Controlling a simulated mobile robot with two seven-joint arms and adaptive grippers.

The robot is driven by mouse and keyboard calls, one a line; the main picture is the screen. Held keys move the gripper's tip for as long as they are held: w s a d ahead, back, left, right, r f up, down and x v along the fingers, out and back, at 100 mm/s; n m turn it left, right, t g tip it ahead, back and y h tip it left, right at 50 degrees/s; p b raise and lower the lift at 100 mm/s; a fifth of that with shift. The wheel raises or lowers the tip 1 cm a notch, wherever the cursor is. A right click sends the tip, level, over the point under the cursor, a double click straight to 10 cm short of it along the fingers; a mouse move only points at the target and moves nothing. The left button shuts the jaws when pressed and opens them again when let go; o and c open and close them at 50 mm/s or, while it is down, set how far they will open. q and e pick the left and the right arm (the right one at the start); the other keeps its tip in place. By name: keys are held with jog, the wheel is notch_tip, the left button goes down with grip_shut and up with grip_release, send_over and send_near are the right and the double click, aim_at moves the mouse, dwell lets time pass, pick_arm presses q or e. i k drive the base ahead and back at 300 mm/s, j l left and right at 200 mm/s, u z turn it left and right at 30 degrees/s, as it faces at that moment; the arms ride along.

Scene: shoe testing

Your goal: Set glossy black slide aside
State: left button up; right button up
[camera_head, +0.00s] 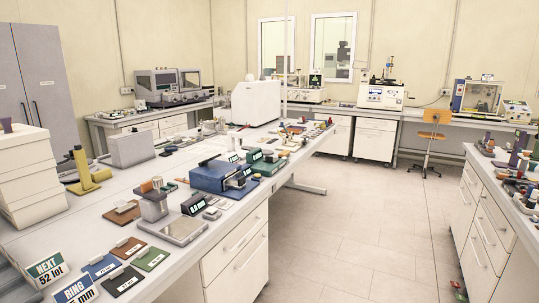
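I cannot pick out a glossy black slide for certain. A dark, flat, labelled piece (122,281) lies near the front edge of the left bench (75,224). It sits among a blue piece (101,267), a green piece (152,259) and a brown piece (128,248). Whether the dark piece is the slide, and how glossy it is, I cannot tell at this size. Neither of my grippers is in view.
Signs reading NEXT (46,269) and RING (75,292) stand at the near left. A blue device (213,176) and a grey scale-like plate (184,231) occupy the bench. A cluttered bench (478,160) stands right. The floor (345,225) between is largely clear.

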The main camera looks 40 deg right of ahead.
aim_at(268, 159)
jog(key=i+l, duration=0.25)
jog(key=l, duration=0.15)
jog(key=i+l, duration=0.2)
jog(key=l, duration=0.2)
jog(key=i+l, duration=0.25)
jog(key=l, duration=0.15)
jog(key=i+l+u, duration=0.1)
jog(key=l, duration=0.3)
jog(key=i+l, duration=0.35)
